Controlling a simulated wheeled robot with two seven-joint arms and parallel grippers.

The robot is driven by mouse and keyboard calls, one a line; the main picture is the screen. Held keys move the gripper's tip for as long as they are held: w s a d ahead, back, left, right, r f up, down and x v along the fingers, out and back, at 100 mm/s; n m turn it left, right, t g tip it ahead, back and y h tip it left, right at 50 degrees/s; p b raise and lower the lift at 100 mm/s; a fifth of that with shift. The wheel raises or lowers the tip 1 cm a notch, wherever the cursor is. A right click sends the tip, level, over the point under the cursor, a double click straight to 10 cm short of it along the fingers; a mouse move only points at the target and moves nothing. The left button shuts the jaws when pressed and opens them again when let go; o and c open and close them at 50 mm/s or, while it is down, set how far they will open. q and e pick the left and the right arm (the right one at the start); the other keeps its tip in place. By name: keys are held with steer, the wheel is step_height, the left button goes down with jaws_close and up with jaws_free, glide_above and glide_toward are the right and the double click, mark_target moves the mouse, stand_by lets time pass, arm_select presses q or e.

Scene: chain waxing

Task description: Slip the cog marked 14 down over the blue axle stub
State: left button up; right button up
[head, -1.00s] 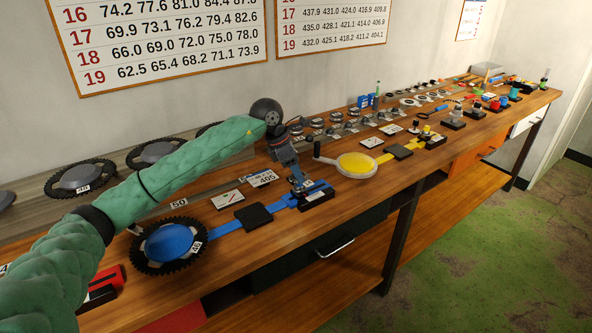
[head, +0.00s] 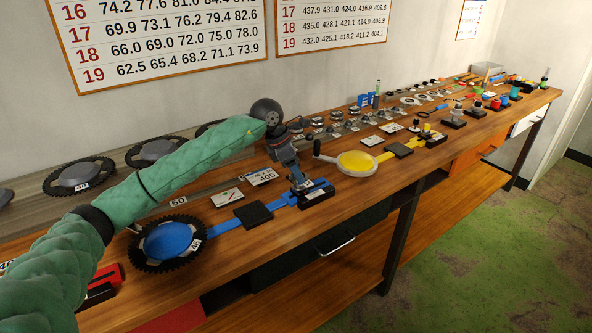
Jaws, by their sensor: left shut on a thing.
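My left gripper (head: 301,185) points down at the right end of the blue fixture (head: 225,227), low over its black end block (head: 318,196). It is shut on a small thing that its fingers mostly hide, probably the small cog. I cannot read a 14 on it. The blue axle stub is at this end of the fixture but is hidden or too small to make out behind the fingers. I cannot tell whether the held piece touches it. A large dark chainring surrounds the blue disc (head: 168,240) at the fixture's left end. My right gripper is out of view.
A yellow fixture (head: 362,162) with a crank stands just right of the gripper. Rows of small cogs stand behind. The bench's front strip is clear.

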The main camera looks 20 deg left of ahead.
arm_select(q)
steer(key=shift+f, duration=0.1)
steer(key=o, duration=1.1)
steer(key=shift+c, duration=0.2)
steer(key=b+v, duration=0.2)
steer(key=v, duration=0.5)
steer(key=shift+r, duration=0.35)
steer(key=shift+a, duration=0.15)
